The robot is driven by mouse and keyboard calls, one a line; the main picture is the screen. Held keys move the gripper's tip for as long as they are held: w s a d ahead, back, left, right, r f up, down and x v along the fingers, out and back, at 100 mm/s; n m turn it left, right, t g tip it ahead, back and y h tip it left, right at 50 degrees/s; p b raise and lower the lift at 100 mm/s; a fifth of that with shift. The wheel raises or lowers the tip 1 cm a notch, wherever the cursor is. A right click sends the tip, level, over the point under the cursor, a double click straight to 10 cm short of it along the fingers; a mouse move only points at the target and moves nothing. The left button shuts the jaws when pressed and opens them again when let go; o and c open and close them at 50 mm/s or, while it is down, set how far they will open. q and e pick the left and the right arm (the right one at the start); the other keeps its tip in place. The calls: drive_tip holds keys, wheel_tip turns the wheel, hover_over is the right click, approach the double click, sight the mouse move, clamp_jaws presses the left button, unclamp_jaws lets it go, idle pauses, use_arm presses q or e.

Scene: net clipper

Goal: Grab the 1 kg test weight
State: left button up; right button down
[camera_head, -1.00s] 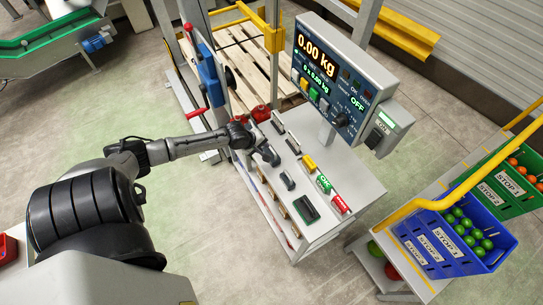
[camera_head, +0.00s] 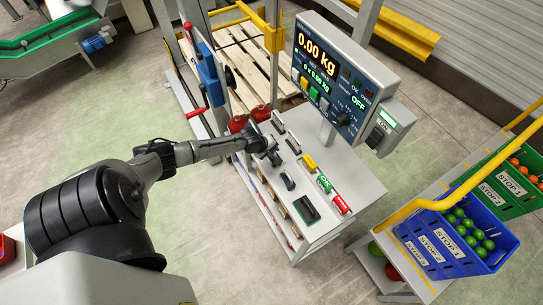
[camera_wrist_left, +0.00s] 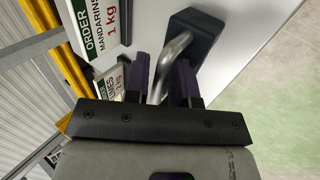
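In the head view my left gripper (camera_head: 273,156) is low over the left part of the scale table (camera_head: 335,165), among several dark handled pieces. My right gripper is not in view.
A dark handled piece (camera_head: 288,181) sits nearby, with green (camera_head: 323,183) and red (camera_head: 341,205) pieces to its right. The scale display (camera_head: 338,75) stands behind. Two red objects (camera_head: 237,123) are beyond my wrist. Blue (camera_head: 459,240) and green crates stand right.

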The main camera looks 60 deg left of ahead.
use_arm(q)
clamp_jaws()
idle(1.4)
drive_tip(key=shift+r, duration=0.1)
